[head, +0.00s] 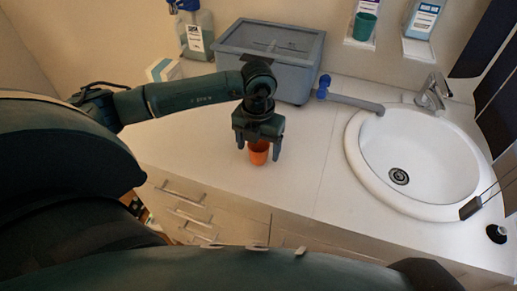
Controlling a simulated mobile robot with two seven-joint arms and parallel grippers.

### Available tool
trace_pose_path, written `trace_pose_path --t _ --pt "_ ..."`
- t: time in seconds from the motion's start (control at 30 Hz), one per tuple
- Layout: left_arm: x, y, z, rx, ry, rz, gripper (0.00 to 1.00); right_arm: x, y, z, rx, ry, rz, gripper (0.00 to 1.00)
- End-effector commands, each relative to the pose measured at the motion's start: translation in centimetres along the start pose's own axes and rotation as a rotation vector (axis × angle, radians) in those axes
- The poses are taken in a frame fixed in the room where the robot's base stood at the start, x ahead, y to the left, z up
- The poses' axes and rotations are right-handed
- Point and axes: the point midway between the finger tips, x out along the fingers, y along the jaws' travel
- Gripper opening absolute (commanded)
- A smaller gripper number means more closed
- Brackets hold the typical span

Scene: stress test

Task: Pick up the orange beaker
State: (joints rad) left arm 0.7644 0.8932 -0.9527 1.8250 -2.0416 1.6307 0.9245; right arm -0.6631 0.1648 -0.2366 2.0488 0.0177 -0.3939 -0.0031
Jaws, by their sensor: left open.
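The small orange beaker (259,156) stands on the white counter near its front edge, left of the sink. My left gripper (258,150) points down over it with its fingers spread. One finger is on the left side of the beaker and one on the right. The gripper's palm hides part of the beaker's top. I cannot tell whether either finger touches it.
A white sink (380,192) with a faucet (433,92) is at the right. A grey lidded box (300,80) and a jug (198,36) stand at the back. A green cup (365,27) sits on a wall shelf. The counter around the beaker is clear.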

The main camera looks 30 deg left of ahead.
Motion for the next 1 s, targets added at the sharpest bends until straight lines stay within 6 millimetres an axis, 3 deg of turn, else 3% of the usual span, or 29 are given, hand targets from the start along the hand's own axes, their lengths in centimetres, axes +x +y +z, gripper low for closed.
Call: trace_pose_path --t 0.13,0.37,0.9,1.0 --pt "1.23 -0.05 -0.03 0.001 0.001 -0.001 0.75 0.08 0.20 0.30 0.003 -0.010 0.006 0.36" --pt "1.34 -0.07 0.00 0.002 0.000 -0.001 0.74 0.12 0.26 0.25 0.004 -0.009 0.008 0.36" --pt "1.28 -0.09 0.01 0.002 0.000 -0.001 0.30 0.04 -0.08 0.15 0.006 -0.006 0.002 0.36" --pt "1.27 -0.09 0.02 0.002 -0.001 -0.002 0.27 -0.02 -0.14 0.25 0.007 -0.008 0.001 0.36"
